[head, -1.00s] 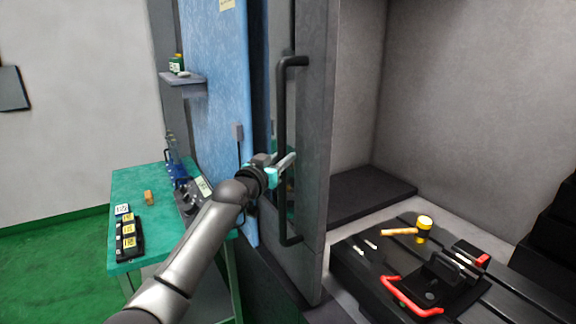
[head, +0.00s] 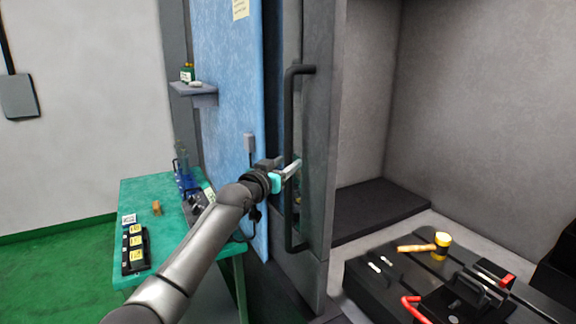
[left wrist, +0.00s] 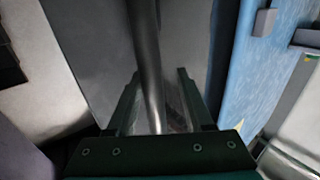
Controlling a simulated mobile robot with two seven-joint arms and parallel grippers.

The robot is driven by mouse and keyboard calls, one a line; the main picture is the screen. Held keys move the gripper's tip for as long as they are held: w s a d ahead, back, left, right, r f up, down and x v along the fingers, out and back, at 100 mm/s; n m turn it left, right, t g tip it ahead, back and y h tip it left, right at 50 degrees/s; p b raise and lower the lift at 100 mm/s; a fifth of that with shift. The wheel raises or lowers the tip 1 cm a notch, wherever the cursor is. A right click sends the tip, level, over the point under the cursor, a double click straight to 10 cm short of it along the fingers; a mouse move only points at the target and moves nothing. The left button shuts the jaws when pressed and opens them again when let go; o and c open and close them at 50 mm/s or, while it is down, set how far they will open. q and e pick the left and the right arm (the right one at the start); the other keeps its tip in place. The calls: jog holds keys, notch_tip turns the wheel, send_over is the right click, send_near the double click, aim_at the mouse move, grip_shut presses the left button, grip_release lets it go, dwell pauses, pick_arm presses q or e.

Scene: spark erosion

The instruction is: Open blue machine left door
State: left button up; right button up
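The machine's grey door (head: 320,130) stands at the left side of the opening, with the machine's inside showing to its right. Its long black vertical handle (head: 290,110) is on the door's front. My left gripper (head: 291,170) is at the handle's middle height. In the left wrist view the handle (left wrist: 147,60) runs between the two fingers of my left gripper (left wrist: 158,95). The fingers are apart, with a gap on the right of the bar, so the gripper is open around it. My right gripper is not in view.
The blue machine panel (head: 228,120) with a small shelf (head: 200,96) is left of the door. A green table (head: 135,190) with tools stands at the lower left. Inside the machine, a mallet (head: 441,241) and a red-handled fixture (head: 412,305) lie on a dark bed (head: 375,290).

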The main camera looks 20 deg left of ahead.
pick_arm(q)
jog(key=shift+o, duration=0.5)
jog(key=shift+d, duration=0.2)
jog(key=shift+s, duration=0.15)
jog(key=shift+s+f, duration=0.1)
jog(key=shift+s, duration=0.15)
jog(key=s+a+b, duration=0.1)
jog(key=s, duration=1.3)
jog(key=shift+s, duration=0.25)
jog(key=shift+a, duration=0.1)
